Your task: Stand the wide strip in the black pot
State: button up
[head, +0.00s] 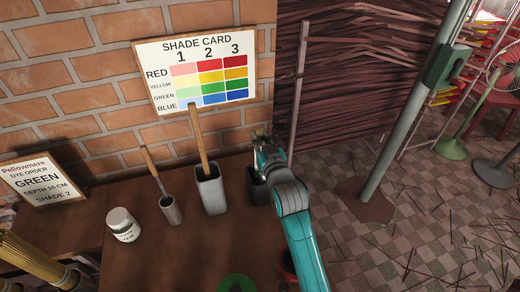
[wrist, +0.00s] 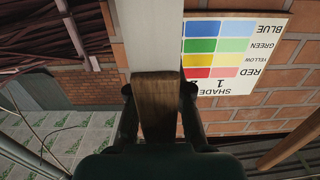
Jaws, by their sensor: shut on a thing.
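My gripper (wrist: 158,100) is shut on the wide strip (wrist: 156,90), which shows brown wood between the two fingers in the wrist view. A broad pale grey-white length (wrist: 150,35) continues from the wood to the top of that view and looks like part of the strip. In the head view my gripper (head: 260,143) is just above and behind the black pot (head: 256,190). My arm hides the pot's right side and most of the strip there. I cannot tell whether the strip's lower end is inside the pot.
Left of the black pot stand a tall grey pot (head: 211,196) with a wooden strip, a small grey pot (head: 171,211) with a thinner stick, and a white jar (head: 122,226). A shade card (head: 205,70) hangs on the brick wall behind. A green ring (head: 237,284) lies at the front.

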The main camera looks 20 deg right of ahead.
jog(key=shift+f, duration=2.6)
jog(key=o, duration=0.8)
jog(key=s, duration=1)
jog(key=shift+s+a+r, duration=0.15)
jog(key=shift+s+r, duration=0.25)
